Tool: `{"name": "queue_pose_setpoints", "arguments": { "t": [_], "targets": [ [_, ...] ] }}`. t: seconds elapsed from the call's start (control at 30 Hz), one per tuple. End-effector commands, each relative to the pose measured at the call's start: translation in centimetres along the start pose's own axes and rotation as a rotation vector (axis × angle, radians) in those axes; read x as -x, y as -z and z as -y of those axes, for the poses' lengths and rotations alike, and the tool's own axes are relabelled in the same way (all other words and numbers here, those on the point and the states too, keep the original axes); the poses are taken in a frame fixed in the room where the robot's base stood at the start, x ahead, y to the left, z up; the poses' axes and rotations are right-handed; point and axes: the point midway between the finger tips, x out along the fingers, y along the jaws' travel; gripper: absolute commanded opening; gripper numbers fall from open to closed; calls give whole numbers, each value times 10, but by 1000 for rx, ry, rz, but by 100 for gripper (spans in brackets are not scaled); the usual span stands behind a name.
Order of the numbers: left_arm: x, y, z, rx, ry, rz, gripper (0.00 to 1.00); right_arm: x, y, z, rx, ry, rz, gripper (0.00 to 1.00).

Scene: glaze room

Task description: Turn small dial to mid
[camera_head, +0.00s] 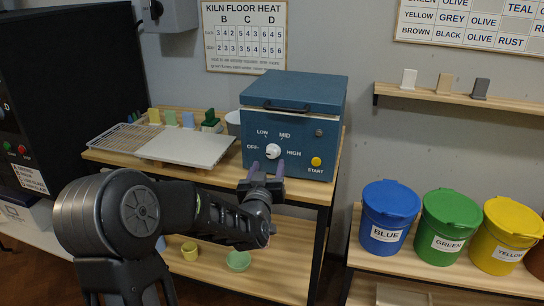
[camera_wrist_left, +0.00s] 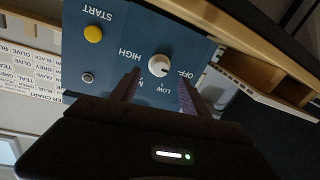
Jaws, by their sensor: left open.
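The small white dial (camera_head: 272,151) is on the front of a blue kiln box (camera_head: 295,100), with OFF, LOW, MID and HIGH printed around it. I cannot surely tell which label its pointer faces. My left gripper (camera_head: 267,168) is open in front of the panel, just below the dial in the head view, with nothing held. In the left wrist view the dial (camera_wrist_left: 158,66) shows between the two finger tips (camera_wrist_left: 159,77). Whether the fingers reach past the knob's face cannot be told. My right gripper is not in view.
A yellow START button (camera_head: 316,161) is right of the dial. The box stands on a wooden shelf unit (camera_head: 325,187), beside a wire rack and pale board (camera_head: 185,146). Blue, green and yellow buckets (camera_head: 448,222) stand on a bench to the right.

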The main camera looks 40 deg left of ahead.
Motion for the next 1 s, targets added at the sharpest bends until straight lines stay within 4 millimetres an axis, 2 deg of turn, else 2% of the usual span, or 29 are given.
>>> {"name": "queue_pose_setpoints", "arguments": {
  "t": [0.2,0.4,0.77,1.0],
  "targets": [
    [-34,0,0,1,0,1,54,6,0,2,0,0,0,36],
    [-59,0,0,1,0,1,54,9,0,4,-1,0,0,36],
    [-65,0,0,0,0,1,54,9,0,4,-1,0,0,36],
    [-65,0,0,0,0,0,34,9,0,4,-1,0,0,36]
  ]
}}
